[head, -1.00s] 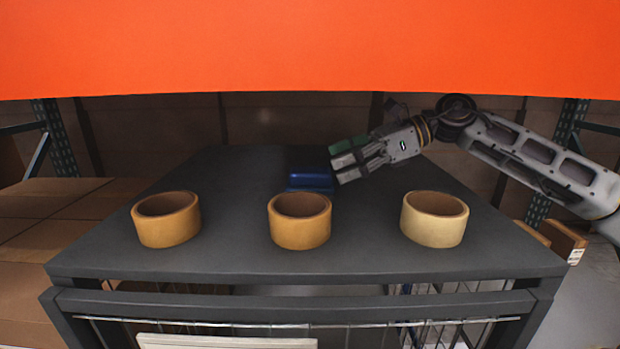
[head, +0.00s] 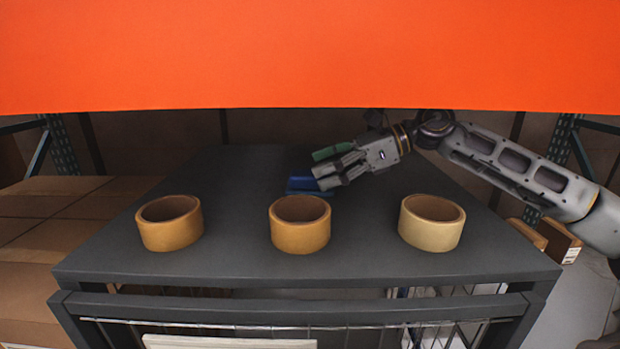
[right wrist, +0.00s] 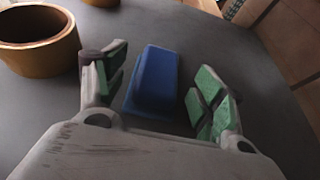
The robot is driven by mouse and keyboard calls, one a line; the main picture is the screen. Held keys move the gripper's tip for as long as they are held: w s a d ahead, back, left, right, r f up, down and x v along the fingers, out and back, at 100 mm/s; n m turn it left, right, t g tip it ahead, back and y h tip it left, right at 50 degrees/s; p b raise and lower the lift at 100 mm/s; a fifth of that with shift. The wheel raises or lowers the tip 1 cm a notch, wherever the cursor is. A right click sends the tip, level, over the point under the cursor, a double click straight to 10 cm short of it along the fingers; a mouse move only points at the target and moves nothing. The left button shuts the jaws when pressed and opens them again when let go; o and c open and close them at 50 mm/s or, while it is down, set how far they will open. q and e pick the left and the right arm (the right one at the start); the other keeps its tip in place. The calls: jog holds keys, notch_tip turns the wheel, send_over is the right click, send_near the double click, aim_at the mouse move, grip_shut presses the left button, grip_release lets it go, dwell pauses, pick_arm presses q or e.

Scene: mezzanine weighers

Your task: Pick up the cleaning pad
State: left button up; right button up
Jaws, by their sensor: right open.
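The cleaning pad is a blue block (right wrist: 155,80) lying on the dark table, behind the middle tape roll. It also shows in the head view (head: 300,184), partly hidden by my right gripper. My right gripper (head: 322,164) reaches in from the right, just above and beside the pad. In the right wrist view its green-padded fingers (right wrist: 158,92) are open, with the pad lying between and ahead of them, and a gap shows on each side. My left gripper is not in view.
Three tape rolls stand on the table (head: 350,250): left (head: 169,222), middle (head: 300,223) and right (head: 431,221). The middle one is nearest the pad. An orange panel (head: 310,55) spans the top of the head view. Cardboard boxes (head: 50,230) lie at the left.

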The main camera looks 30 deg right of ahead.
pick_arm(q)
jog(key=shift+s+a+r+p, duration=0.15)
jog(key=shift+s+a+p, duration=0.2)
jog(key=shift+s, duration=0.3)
pick_arm(e)
jog(key=shift+x, duration=1.1)
jog(key=shift+c, duration=0.3)
jog(key=c, duration=1.1)
jog(key=shift+r, duration=0.1)
